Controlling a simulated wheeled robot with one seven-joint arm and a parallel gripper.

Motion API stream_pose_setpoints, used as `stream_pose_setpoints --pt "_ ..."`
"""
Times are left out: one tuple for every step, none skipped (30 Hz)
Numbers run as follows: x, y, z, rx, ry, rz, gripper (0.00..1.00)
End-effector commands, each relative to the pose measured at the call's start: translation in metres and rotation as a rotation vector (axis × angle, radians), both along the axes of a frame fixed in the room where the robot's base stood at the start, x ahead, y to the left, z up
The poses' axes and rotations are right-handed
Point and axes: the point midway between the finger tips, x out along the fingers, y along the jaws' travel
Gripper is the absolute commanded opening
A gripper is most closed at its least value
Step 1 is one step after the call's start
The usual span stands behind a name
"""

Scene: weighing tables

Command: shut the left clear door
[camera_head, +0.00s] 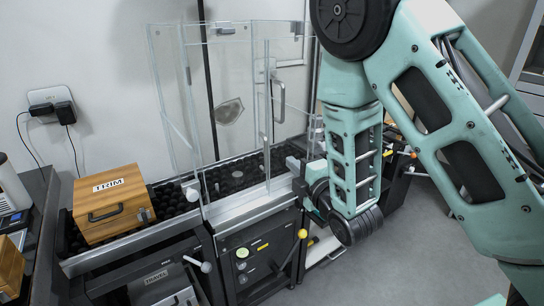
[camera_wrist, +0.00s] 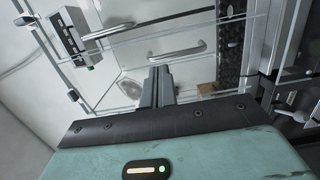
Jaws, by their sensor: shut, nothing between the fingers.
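Clear upright panels stand around the dark ball-covered weighing table in the head view. A clear panel (camera_head: 172,95) at the left stands at an angle to the front pane (camera_head: 228,110); I cannot tell for certain which one is the left clear door or how far it is open. A bar handle (camera_head: 279,100) is on the clear panel to the right; a bar handle also shows in the wrist view (camera_wrist: 178,52). My gripper (camera_wrist: 157,82) is shut and empty, with its fingertips below that handle in the picture. In the head view my arm largely hides it.
A wooden box marked TRIM (camera_head: 112,204) sits on the left table. Grey floor (camera_head: 400,235) is open at lower right.

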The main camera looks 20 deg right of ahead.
Motion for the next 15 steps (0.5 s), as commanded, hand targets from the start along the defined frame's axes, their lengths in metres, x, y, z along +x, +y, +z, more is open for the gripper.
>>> stream_pose_setpoints --pt "0.002 0.0 -0.005 0.003 -0.005 0.0 0.0" --pt "0.002 0.0 -0.005 0.003 -0.004 0.0 0.0" --pt "0.003 0.001 -0.005 0.003 -0.005 0.001 0.0" --pt "0.004 0.001 -0.005 0.003 -0.004 0.001 0.0" --pt "0.005 0.001 -0.005 0.002 -0.004 0.002 0.0" --pt "0.016 0.003 0.002 0.001 -0.003 0.002 0.0" --pt "0.022 0.004 0.003 -0.001 -0.001 0.002 0.0" --pt "0.028 0.005 0.003 -0.001 -0.001 0.002 0.0" --pt "0.037 0.007 0.003 0.0 -0.001 0.002 0.0" --pt "0.043 0.008 0.003 -0.001 -0.001 0.002 0.0" --pt "0.049 0.009 0.003 -0.001 0.0 0.001 0.0" --pt "0.057 0.01 0.003 -0.001 -0.001 0.001 0.0" --pt "0.064 0.012 0.003 -0.001 -0.001 0.001 0.0" --pt "0.069 0.013 0.003 -0.001 0.0 0.001 0.0" --pt "0.077 0.014 0.003 -0.001 0.0 0.001 0.0"
